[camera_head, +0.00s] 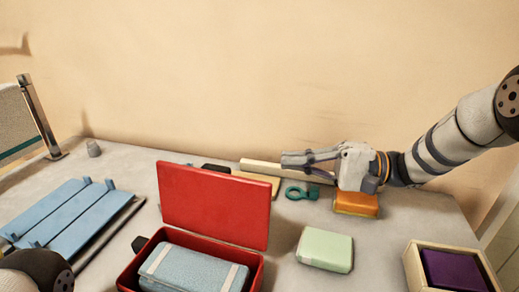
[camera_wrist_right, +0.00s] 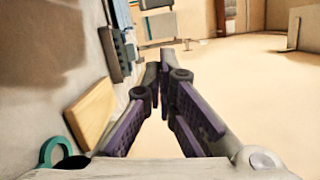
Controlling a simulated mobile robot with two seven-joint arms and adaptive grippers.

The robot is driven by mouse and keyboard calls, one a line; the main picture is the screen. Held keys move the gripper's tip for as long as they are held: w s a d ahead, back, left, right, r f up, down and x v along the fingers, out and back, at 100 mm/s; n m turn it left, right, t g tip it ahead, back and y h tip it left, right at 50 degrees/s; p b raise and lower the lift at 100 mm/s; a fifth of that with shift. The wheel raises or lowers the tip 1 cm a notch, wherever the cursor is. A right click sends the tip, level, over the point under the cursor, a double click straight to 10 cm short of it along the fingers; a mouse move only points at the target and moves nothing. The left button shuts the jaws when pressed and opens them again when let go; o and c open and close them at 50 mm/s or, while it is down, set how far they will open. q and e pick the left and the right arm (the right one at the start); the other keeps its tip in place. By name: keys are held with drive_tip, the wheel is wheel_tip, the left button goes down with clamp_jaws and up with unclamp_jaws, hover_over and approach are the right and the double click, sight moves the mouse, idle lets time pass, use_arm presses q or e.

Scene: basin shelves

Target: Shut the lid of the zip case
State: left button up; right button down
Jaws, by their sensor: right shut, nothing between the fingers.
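The red zip case stands at the front middle in the head view, with its lid (camera_head: 213,205) raised about upright at the back of its base (camera_head: 128,281). A light blue folded cloth-like bundle (camera_head: 192,268) with pale bands lies in the base. My right gripper (camera_head: 284,160) is shut and empty, pointing left above the back of the table, behind and to the right of the lid. Its fingers also show in the right wrist view (camera_wrist_right: 165,62), tips together. My left gripper is not in view; only a dark part of my left arm shows at the lower left.
A blue slatted rack (camera_head: 65,220) lies at the left. A pale green box (camera_head: 325,249) sits right of the case. An orange block (camera_head: 356,204), a teal ring-shaped item (camera_head: 300,193) and a wooden piece (camera_head: 262,181) lie near my right gripper. A wooden box (camera_head: 412,262) holds something purple.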

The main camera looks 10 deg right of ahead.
sight(214, 202)
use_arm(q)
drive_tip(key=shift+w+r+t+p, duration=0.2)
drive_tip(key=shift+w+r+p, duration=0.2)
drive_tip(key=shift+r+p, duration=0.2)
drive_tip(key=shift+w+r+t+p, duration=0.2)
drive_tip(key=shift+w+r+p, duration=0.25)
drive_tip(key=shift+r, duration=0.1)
use_arm(e)
drive_tip(key=s+a+r, duration=0.1)
drive_tip(key=s+a, duration=0.1)
drive_tip(key=a, duration=0.8)
drive_tip(key=shift+s+a, duration=0.2)
drive_tip(key=shift+a, duration=0.05)
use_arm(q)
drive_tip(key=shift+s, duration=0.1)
use_arm(e)
drive_tip(key=shift+r, duration=0.25)
